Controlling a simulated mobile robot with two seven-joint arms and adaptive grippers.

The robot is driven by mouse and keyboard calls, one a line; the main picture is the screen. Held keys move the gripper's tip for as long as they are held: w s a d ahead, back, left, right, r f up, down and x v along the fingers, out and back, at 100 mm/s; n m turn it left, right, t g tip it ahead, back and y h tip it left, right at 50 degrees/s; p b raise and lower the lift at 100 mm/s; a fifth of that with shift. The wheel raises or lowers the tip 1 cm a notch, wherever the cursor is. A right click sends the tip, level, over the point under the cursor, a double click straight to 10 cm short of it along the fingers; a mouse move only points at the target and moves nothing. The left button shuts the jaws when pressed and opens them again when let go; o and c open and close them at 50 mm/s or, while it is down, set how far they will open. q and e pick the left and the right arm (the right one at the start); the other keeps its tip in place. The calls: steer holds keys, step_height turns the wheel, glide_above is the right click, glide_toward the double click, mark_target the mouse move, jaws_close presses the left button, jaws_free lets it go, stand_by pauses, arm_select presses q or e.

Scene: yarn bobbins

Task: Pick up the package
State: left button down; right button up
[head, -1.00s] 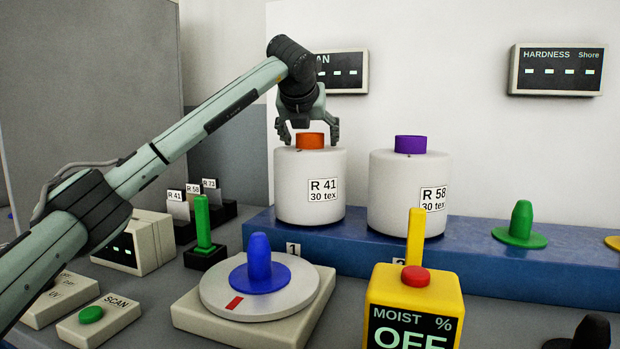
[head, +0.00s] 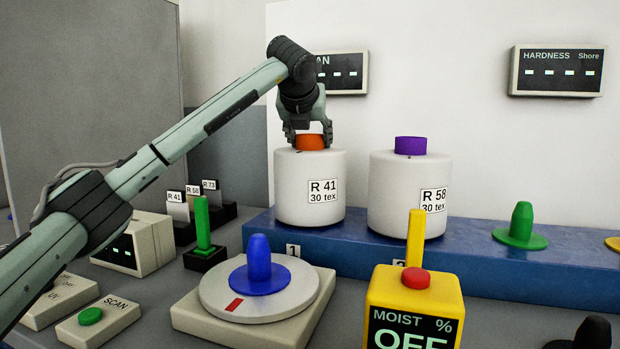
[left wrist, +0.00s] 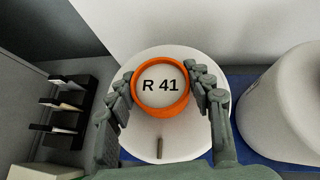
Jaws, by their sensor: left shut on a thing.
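The package is a white yarn bobbin (head: 294,195) labelled R 41, 30 tex, with an orange top ring. It stands upright at place 1 on the blue shelf (head: 335,245). My left gripper (head: 309,138) is shut on the orange ring from above. In the left wrist view the fingers of the left gripper (left wrist: 161,90) lie on both sides of the orange ring (left wrist: 137,97), whose top reads R 41. A second white bobbin (head: 400,195) labelled R 58, with a purple top, stands to the right; part of it shows in the left wrist view (left wrist: 285,105). My right gripper is not in view.
In front stand a turntable with a blue peg (head: 259,262) and a yellow moisture meter (head: 415,290) reading OFF. A green peg (head: 521,222) stands on the shelf at right. A card holder (head: 184,232) and a SCAN button box (head: 98,322) are at left.

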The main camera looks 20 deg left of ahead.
arm_select(q)
steer(key=shift+r, duration=0.25)
step_height(320, 180, up, 9)
steer(key=shift+f, duration=0.15)
steer(key=shift+r, duration=0.6)
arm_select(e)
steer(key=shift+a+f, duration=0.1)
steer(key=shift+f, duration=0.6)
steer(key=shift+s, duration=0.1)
